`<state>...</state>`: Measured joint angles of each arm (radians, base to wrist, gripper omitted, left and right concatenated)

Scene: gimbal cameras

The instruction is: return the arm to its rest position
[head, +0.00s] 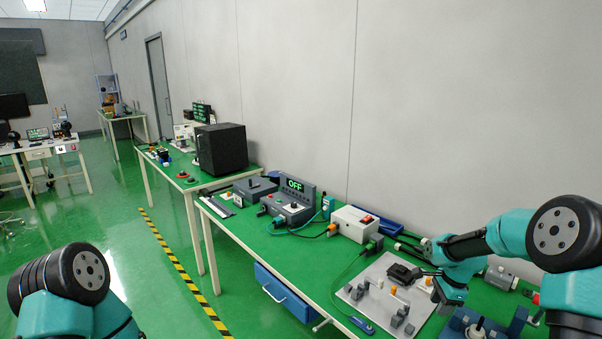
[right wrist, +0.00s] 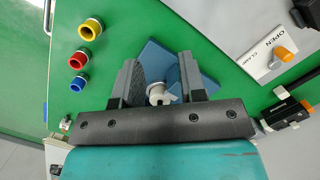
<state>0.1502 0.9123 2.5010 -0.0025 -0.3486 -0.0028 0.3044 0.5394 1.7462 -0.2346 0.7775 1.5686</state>
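My right arm, teal and black, comes in from the right in the head view. Its gripper (head: 447,306) hangs over the right part of the green bench, beside a grey fixture plate. In the right wrist view my right gripper (right wrist: 158,75) has its two dark fingers apart. A pale round part (right wrist: 158,94) on a blue base (right wrist: 158,55) shows between them, with gaps at the sides. My left arm (head: 70,290) shows only as a joint and link at the bottom left; its gripper is out of the picture.
The green bench (head: 300,247) carries a grey plate (head: 362,298) with small blocks, a white box (head: 354,223) and an OFF display unit (head: 290,203). In the wrist view, yellow, red and blue rings (right wrist: 78,60) lie left and an orange knob (right wrist: 281,53) right.

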